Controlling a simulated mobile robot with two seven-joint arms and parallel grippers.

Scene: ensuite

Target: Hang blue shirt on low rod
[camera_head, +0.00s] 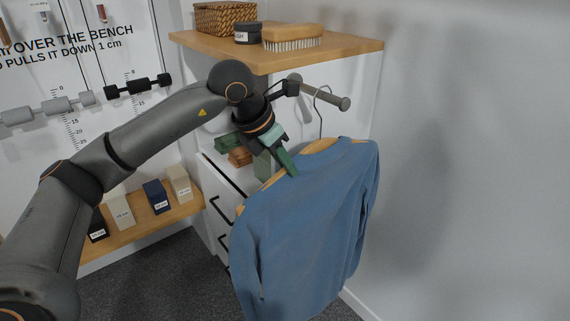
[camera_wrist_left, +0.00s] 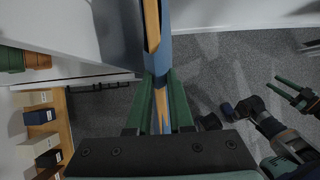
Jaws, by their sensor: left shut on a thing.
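The blue shirt (camera_head: 305,225) hangs on a wooden hanger (camera_head: 322,146) with a thin metal hook (camera_head: 321,100). My left gripper (camera_head: 289,168) is shut on the hanger's shoulder; the wrist view shows the wood (camera_wrist_left: 160,108) between the green fingers (camera_wrist_left: 160,103) and blue cloth (camera_wrist_left: 153,60) beyond. The rod (camera_head: 333,99) sticks out under the wooden shelf, with a wide end cap. The hook's top overlaps the rod near its end in the head view; I cannot tell if it rests on it. My right gripper (camera_wrist_left: 291,89) is open and empty in the wrist view.
The shelf (camera_head: 345,53) above the rod holds a basket (camera_head: 225,19), a dark tin (camera_head: 247,33) and a brush (camera_head: 292,38). White drawers (camera_head: 220,200) stand behind the shirt. A low bench (camera_head: 155,222) carries small boxes. The grey wall at right is clear.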

